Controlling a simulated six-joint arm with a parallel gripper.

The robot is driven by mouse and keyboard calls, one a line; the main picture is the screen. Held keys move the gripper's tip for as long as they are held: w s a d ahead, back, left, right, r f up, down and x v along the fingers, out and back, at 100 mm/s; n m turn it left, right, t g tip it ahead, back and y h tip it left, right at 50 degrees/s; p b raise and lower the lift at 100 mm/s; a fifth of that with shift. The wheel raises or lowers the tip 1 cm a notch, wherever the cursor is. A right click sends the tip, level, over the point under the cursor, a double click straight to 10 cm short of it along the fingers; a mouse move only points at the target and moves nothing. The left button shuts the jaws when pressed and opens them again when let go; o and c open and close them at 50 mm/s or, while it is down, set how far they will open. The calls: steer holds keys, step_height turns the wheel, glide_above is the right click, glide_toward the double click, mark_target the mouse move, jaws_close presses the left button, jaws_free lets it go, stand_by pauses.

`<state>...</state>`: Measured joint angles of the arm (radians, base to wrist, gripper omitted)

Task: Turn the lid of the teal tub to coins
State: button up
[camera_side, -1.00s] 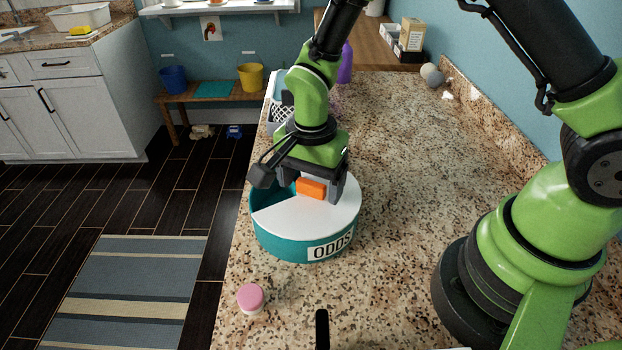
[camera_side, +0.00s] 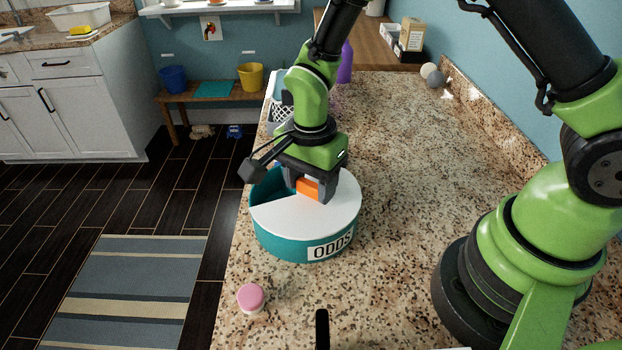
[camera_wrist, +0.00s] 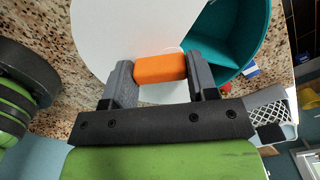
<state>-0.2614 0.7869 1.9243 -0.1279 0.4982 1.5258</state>
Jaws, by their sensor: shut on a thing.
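The teal tub (camera_side: 280,244) stands on the granite counter with a label reading ODDS on its front wall. Its white lid (camera_side: 325,218) covers most of the top and has a wedge-shaped opening at the left and back left. In the wrist view the lid (camera_wrist: 112,28) fills the upper middle, and the open teal section (camera_wrist: 222,45) is at upper right. The orange knob (camera_side: 308,188) is on the lid. My gripper (camera_wrist: 160,72) is shut on the orange knob (camera_wrist: 160,69), with one finger at each end. No coins label is visible.
A pink-capped jar (camera_side: 250,298) stands on the counter in front of the tub. A white mesh basket (camera_side: 281,113) is behind it. Two balls (camera_side: 433,76) lie at the back right. The counter (camera_side: 395,160) right of the tub is clear.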

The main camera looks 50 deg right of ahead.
steer(key=m, duration=0.4)
steer(key=shift+a, duration=0.25)
steer(key=m, duration=0.5)
steer(key=shift+w+a, duration=0.1)
steer(key=shift+a, duration=0.15)
steer(key=m, duration=0.4)
steer(key=shift+w+a, duration=0.15)
steer(key=shift+w+m, duration=0.2)
steer(key=shift+m, duration=1.6)
steer(key=o, duration=1.3)
